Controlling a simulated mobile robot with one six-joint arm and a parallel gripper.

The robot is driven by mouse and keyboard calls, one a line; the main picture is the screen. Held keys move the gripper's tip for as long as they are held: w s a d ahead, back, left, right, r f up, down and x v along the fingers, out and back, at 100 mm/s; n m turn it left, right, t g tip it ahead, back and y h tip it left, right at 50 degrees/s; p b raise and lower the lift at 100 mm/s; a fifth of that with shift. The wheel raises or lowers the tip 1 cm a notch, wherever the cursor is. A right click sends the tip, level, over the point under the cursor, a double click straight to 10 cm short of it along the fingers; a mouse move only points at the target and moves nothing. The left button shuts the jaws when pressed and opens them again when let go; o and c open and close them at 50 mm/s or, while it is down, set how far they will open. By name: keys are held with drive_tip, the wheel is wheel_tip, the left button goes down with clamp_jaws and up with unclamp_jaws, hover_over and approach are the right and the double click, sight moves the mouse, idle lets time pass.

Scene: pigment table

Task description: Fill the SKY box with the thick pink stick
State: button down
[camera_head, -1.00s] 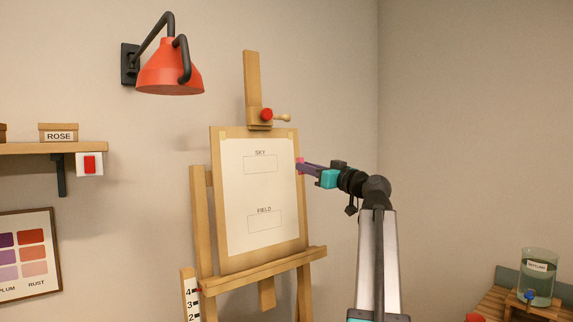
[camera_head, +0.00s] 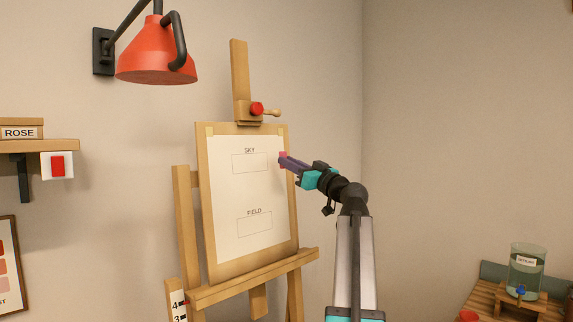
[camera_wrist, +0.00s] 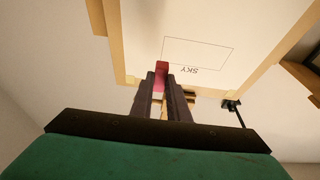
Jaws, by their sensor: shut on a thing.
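The white sheet (camera_head: 239,190) is fixed to the board on the easel. The SKY box (camera_head: 249,163) is an empty outlined rectangle near its top, and the FIELD box (camera_head: 254,224) is an empty outline lower down. My gripper (camera_head: 287,160) is shut on the thick pink stick (camera_head: 282,158), at the right edge of the board, level with the SKY box. In the wrist view the pink stick (camera_wrist: 161,74) stands out between the fingertips, and the SKY box (camera_wrist: 197,54) appears upside down beyond it. I cannot tell whether the stick touches the sheet.
A red lamp (camera_head: 156,61) hangs above left of the easel. A shelf (camera_head: 62,146) with a ROSE box (camera_head: 20,129) is at the left. The easel's ledge (camera_head: 253,277) juts out below the board. A water jar (camera_head: 526,272) stands on a crate at the lower right.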

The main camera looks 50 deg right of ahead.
drive_tip(key=w, duration=0.1)
drive_tip(key=w+p, duration=0.1)
drive_tip(key=w, duration=0.1)
drive_tip(key=w+p, duration=0.1)
drive_tip(key=w, duration=0.1)
drive_tip(key=shift+w+d+f, duration=0.15)
drive_tip(key=shift+f, duration=0.15)
idle(0.4)
drive_tip(key=shift+w+f+b, duration=0.1)
drive_tip(key=shift+w+b, duration=0.6)
drive_tip(key=shift+w, duration=0.15)
idle(1.0)
drive_tip(key=shift+a+b, duration=0.35)
drive_tip(key=shift+a, duration=0.95)
drive_tip(key=shift+a, duration=0.15)
drive_tip(key=shift+w+a+b, duration=0.2)
drive_tip(key=shift+a+b, duration=0.15)
drive_tip(key=shift+a, duration=0.9)
drive_tip(key=shift+a, duration=0.15)
drive_tip(key=shift+w+a, duration=0.15)
drive_tip(key=shift+a, duration=1.05)
